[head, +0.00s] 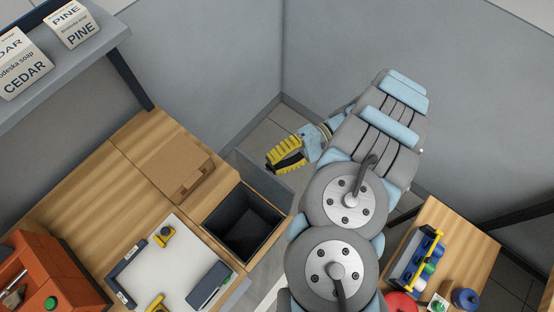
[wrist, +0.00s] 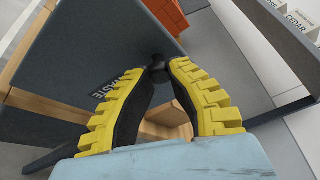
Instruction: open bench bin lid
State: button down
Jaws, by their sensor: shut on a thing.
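The bench bin (head: 243,226) is a dark, open-topped box set into the wooden bench. Its inside shows dark in the head view, and I make out nothing in it. Its grey lid (head: 262,178) stands raised at the bin's far right side. My gripper (head: 277,165), with yellow ribbed fingers, is just beyond the lid. In the wrist view my gripper (wrist: 157,73) is shut on a small black knob (wrist: 158,75) by a dark panel (wrist: 85,50) lettered "WASTE". The knob is partly hidden between the fingers.
A shelf (head: 60,70) with soap boxes overhangs the left. Grey walls meet behind my gripper. A second table (head: 465,245) stands right.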

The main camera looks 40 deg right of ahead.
jog(key=shift+f, duration=0.2)
jog(key=c, duration=0.9)
grip_release()
jog(key=shift+w+a, duration=0.1)
jog(key=shift+a, duration=0.15)
jog(key=shift+o, duration=0.2)
jog(key=shift+r, duration=0.1)
jog(key=shift+d+r+p, duration=0.1)
jog(key=shift+r+p, duration=0.1)
jog(key=shift+p, duration=0.1)
